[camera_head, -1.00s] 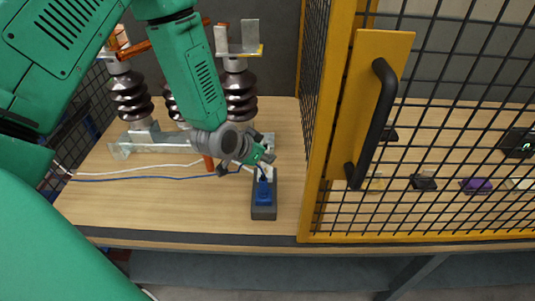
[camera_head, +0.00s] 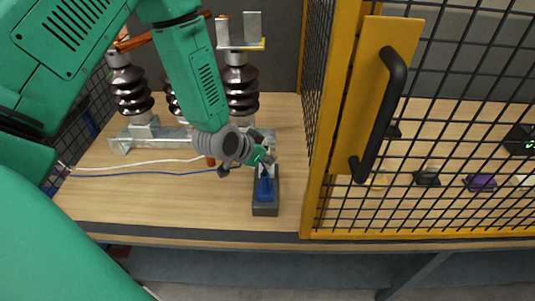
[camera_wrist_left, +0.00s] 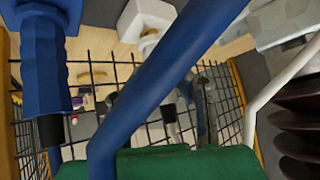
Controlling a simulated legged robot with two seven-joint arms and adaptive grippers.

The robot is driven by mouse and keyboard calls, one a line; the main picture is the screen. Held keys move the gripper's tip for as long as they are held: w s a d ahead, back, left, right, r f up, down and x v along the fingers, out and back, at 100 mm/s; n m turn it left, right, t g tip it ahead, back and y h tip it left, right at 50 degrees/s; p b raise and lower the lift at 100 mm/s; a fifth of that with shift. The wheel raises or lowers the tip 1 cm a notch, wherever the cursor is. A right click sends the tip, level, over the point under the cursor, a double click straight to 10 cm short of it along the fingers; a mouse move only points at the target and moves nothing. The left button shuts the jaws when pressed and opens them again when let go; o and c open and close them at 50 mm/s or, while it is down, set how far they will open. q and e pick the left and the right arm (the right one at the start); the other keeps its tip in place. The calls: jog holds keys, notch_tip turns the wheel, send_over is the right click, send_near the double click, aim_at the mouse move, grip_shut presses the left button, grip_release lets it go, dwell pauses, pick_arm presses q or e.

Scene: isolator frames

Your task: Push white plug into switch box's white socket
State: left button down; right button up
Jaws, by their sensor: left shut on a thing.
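The switch box (camera_head: 265,209) is a dark grey block on the table, left of the yellow door. A blue plug (camera_head: 265,187) stands in its near end; it also shows at left in the left wrist view (camera_wrist_left: 43,75). My left gripper (camera_head: 263,160) is shut at the box's far end, close behind the blue plug. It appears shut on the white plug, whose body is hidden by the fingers. The white socket (camera_wrist_left: 148,18) shows at the top of the left wrist view, partly behind the blue cable. Contact between plug and socket cannot be told. My right gripper is out of view.
White and blue cables (camera_head: 140,172) run left from the gripper; the blue cable (camera_wrist_left: 165,75) crosses the left wrist view. Brown insulators (camera_head: 240,92) stand behind. The yellow mesh door with its black handle (camera_head: 381,115) is close on the right. The table's front left is clear.

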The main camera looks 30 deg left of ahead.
pick_arm(q)
jog(key=shift+f, duration=0.3)
jog(key=c, duration=1.3)
grip_release()
jog(key=shift+s+r, duration=0.1)
jog(key=v, duration=1.1)
jog(key=shift+s+a+r, duration=0.1)
jog(key=shift+s, duration=0.2)
